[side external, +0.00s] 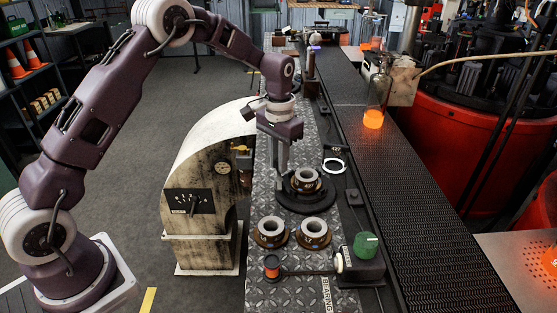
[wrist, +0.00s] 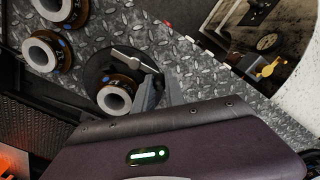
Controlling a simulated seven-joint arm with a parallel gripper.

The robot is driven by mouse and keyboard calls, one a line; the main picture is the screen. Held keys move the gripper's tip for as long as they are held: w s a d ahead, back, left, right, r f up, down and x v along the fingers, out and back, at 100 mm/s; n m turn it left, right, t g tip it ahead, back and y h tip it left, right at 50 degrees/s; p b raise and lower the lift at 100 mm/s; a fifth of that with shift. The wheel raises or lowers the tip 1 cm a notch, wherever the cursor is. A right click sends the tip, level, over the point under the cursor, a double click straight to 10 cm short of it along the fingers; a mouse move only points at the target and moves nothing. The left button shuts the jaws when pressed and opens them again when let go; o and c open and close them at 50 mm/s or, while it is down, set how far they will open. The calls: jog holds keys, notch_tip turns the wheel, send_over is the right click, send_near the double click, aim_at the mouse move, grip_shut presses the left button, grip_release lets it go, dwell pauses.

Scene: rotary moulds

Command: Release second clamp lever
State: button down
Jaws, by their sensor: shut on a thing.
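A dark round mould base (side external: 303,199) on the tread-plate bench carries a pale ring in a brown collar (side external: 307,180). In the wrist view the same base (wrist: 93,73) shows the ring (wrist: 114,98) and a flat silver clamp lever (wrist: 132,61). My gripper (side external: 281,171) points straight down at the base's back left edge. In the wrist view my gripper's fingers (wrist: 160,92) are close together around the lever's outer end; the grip itself is partly hidden. I cannot tell the first clamp lever from the second.
Two more collared rings (side external: 270,231) (side external: 313,233) sit on the bench in front of the base. A green knob (side external: 366,245) is at front right. A dark conveyor (side external: 400,190) runs along the right. A worn white machine (side external: 200,190) with a yellow handle stands left of the bench.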

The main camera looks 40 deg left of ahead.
jog(key=c, duration=1.4)
grip_release()
